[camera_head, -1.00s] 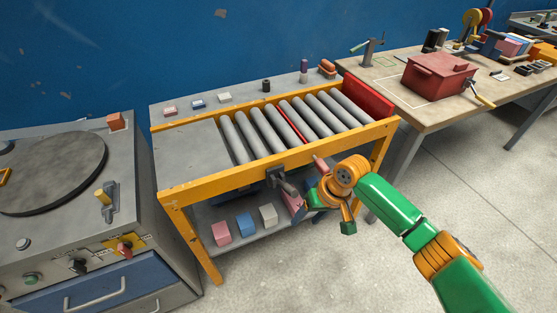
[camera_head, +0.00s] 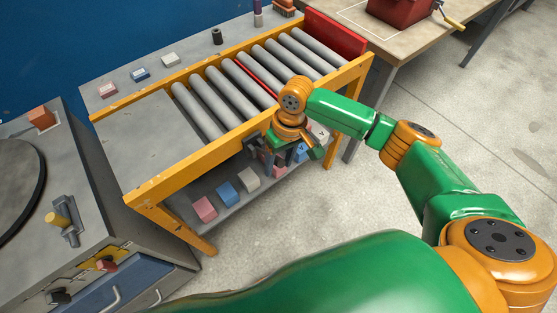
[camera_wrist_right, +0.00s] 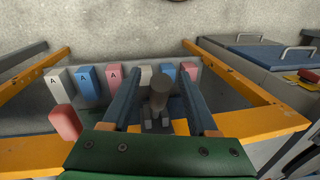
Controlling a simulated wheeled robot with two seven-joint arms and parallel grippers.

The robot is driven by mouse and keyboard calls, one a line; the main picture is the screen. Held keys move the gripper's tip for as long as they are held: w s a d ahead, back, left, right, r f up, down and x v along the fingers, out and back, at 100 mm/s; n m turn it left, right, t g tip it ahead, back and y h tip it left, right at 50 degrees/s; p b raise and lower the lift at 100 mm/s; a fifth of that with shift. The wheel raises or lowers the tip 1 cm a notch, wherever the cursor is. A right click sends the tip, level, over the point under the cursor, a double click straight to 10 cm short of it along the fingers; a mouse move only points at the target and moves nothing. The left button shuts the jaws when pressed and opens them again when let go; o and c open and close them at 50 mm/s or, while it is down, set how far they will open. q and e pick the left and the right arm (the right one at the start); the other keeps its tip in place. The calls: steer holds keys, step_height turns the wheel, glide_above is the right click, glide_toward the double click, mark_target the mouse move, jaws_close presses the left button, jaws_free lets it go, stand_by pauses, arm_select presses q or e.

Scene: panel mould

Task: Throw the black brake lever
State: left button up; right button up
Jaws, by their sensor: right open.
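The brake lever (camera_wrist_right: 158,92) is a dark grey-black stubby cylinder on a small bracket at the conveyor's orange front rail. In the right wrist view it stands between the two fingers of my right gripper (camera_wrist_right: 160,78). The fingers are apart, with a visible gap on each side of the lever. In the head view my right gripper (camera_head: 286,158) is at the front rail, and the wrist and hand mostly hide the lever there. My left gripper is not in view.
The roller conveyor (camera_head: 160,188) has an orange frame and a lower shelf with pink, blue and white blocks. A pinkish-red handle (camera_wrist_right: 65,122) is left of my gripper in the wrist view. A grey machine (camera_head: 100,220) stands at left. Open floor lies in front.

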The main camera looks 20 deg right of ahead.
jaws_close()
steer(key=shift+r, duration=0.1)
stand_by(1.2)
